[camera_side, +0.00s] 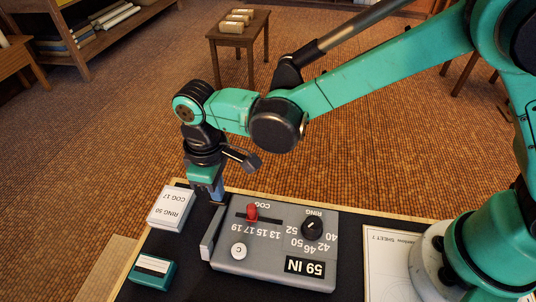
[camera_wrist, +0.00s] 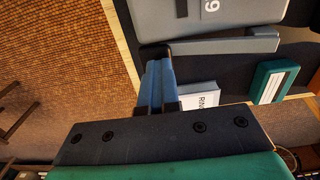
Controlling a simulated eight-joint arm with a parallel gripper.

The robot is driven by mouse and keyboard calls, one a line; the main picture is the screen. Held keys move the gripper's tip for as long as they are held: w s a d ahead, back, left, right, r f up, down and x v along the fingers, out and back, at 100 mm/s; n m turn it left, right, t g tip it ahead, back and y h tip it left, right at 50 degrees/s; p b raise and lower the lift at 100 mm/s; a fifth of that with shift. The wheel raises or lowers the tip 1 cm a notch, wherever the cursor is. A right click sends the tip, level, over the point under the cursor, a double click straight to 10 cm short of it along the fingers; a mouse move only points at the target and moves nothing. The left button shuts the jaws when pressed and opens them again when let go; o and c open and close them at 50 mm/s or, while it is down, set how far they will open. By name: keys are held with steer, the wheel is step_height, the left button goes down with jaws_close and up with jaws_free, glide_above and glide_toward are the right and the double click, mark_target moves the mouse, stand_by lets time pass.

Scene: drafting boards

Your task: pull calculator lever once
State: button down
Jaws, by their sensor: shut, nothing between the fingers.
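The calculator (camera_side: 275,245) is a grey box on the dark board, with a red slider (camera_side: 252,212), a black dial (camera_side: 312,228), a round "C" button (camera_side: 239,250) and a black window reading "59 IN". Its lever (camera_side: 212,236) is a grey bar along the left side; the lever also shows in the wrist view (camera_wrist: 225,46). My gripper (camera_side: 217,194) points down by the far left corner of the calculator. Its blue fingers (camera_wrist: 157,65) are together and empty, close to the dark end of the lever. I cannot tell whether they touch it.
A white card box (camera_side: 171,208) marked "RING 50 COG 17" stands left of the calculator. A teal box (camera_side: 152,272) with a white label is nearer the front. A paper sheet (camera_side: 390,262) lies to the right. The board has a wooden edge (camera_side: 345,207).

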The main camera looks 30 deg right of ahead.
steer(key=shift+r, duration=0.15)
step_height(320, 180, up, 8)
stand_by(1.0)
steer(key=s+d+r+m+t, duration=0.1)
steer(key=s+d+m+t, duration=0.1)
steer(key=d, duration=0.9)
steer(key=s+d+r+m+t, duration=0.2)
steer(key=d+m+t, duration=0.3)
steer(key=d, duration=0.7)
steer(key=shift+s+d+m, duration=0.15)
steer(key=shift+s+m, duration=0.5)
steer(key=shift+m, duration=0.35)
